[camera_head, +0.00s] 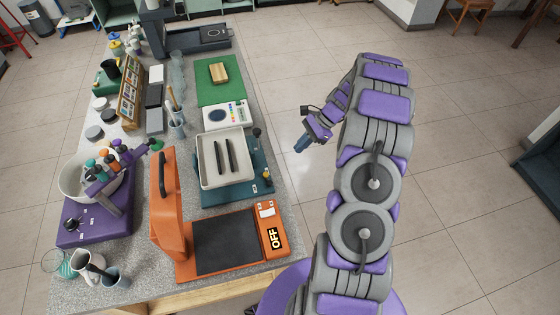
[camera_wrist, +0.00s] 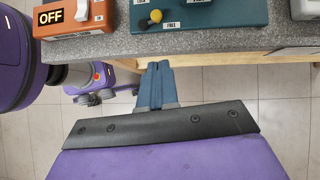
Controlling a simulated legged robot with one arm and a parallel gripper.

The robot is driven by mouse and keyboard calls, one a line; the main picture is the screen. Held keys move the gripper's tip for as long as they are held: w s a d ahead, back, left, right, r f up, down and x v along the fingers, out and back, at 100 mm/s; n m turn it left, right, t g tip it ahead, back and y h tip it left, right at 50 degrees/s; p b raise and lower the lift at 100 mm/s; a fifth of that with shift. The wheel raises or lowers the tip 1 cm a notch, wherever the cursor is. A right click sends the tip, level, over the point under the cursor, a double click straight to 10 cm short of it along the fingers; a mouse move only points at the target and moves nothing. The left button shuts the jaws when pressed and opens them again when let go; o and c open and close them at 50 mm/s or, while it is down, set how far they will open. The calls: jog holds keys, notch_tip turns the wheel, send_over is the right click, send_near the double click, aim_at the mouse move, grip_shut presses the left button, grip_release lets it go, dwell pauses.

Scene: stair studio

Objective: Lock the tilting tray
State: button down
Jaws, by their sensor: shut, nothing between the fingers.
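The tilting tray (camera_head: 207,181) is a white, shallow, rectangular tray with two dark bars lying in it. It sits on a teal base (camera_head: 214,199) at the counter's right edge. A small yellow-knobbed lever (camera_head: 267,177) stands at the base's front right. In the wrist view the yellow knob (camera_wrist: 156,15) is near a label reading FREE (camera_wrist: 170,25); another label there is cut off. A dark knob lever (camera_head: 257,132) stands at the base's far right. My gripper (camera_head: 301,147) is shut and empty, beyond the counter edge, apart from the tray. Its blue fingers (camera_wrist: 157,68) point toward the counter.
An orange machine (camera_head: 228,245) with a dark plate and an OFF sign stands nearer than the tray. A white device (camera_head: 224,115) and a green mat (camera_head: 230,93) with a wooden block lie beyond. The floor right of the counter is mostly clear.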

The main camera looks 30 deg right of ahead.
jog(key=f, duration=0.1)
jog(key=b, duration=0.3)
send_near(268, 179)
jog(key=a+f, duration=0.1)
jog(key=f, duration=0.1)
jog(key=w+a+f, duration=0.1)
jog(key=f, duration=0.1)
jog(key=shift+w+a+f, duration=0.1)
jog(key=shift+w+a, duration=0.15)
jog(key=shift+d, duration=0.1)
